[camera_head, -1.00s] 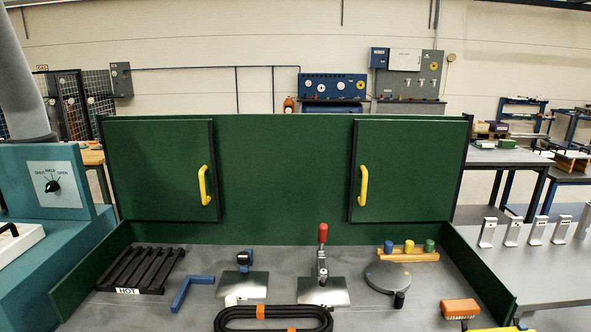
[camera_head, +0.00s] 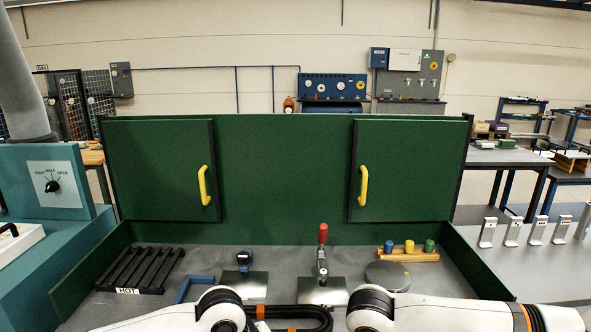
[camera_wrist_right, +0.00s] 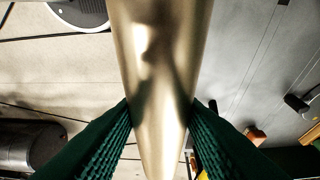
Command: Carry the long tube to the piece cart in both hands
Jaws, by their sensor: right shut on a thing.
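The long tube (camera_wrist_right: 158,60) shows in the right wrist view as a smooth, tan, shiny cylinder running from the top edge down through the middle. My right gripper (camera_wrist_right: 161,108) has its green ribbed fingers pressed on both sides of the tube, shut on it. The tube's ends are not clear to see. In the head view, my white arms cross the bottom edge, but neither gripper nor the tube shows there. My left gripper is out of view. I cannot pick out the piece cart in these frames.
A green-walled bench with a grey top (camera_head: 345,265) lies ahead. On it are a black slatted rack marked HOT (camera_head: 140,270), a red-handled clamp (camera_head: 323,240), a round grey disc (camera_head: 388,275) and a coiled black hose (camera_head: 300,313). A grey side table (camera_head: 545,270) stands right.

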